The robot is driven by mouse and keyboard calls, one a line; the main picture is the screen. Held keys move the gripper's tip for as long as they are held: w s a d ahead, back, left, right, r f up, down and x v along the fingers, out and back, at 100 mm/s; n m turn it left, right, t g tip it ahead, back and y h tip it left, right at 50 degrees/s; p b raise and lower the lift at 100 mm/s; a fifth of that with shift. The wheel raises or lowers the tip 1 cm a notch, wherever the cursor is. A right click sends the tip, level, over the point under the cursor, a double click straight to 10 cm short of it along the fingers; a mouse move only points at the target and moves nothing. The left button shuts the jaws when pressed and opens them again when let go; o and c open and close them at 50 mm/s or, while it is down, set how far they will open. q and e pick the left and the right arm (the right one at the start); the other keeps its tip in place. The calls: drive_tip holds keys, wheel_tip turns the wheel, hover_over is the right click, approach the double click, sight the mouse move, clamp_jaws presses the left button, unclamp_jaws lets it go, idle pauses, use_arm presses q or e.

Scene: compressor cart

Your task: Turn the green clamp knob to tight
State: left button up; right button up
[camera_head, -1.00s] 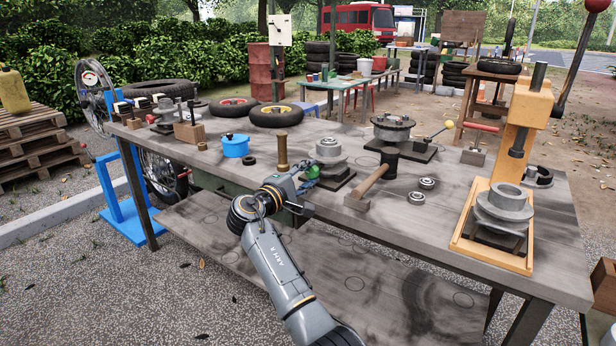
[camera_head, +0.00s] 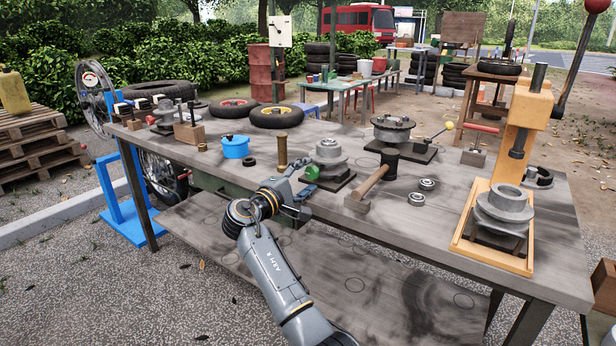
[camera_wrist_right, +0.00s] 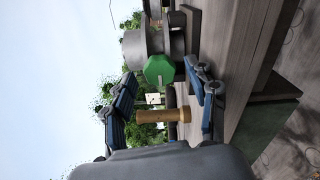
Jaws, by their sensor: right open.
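The green clamp knob (camera_head: 312,172) sits on the near left side of a grey stepped metal clamp unit (camera_head: 329,152) on a dark base. In the right wrist view the knob (camera_wrist_right: 158,70) is a green faceted disc in front of the grey body. My right gripper (camera_head: 300,180) is just left of the knob in the head view. Its fingers are spread and empty. In the wrist view the open fingertips (camera_wrist_right: 160,76) lie on either side of the knob, which appears beyond them and apart from them. My left gripper is not seen.
A brass-coloured upright cylinder (camera_head: 282,152) stands close behind my right gripper. A mallet (camera_head: 375,183) and bearing rings (camera_head: 417,198) lie right of the clamp. A blue pot (camera_head: 235,147) stands to the left. The bench's front edge runs beneath my right wrist.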

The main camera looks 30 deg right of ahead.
drive_tip(key=v, duration=1)
drive_tip(key=shift+s+a, duration=0.2)
drive_tip(key=shift+a, duration=0.15)
drive_tip(key=shift+f, duration=0.15)
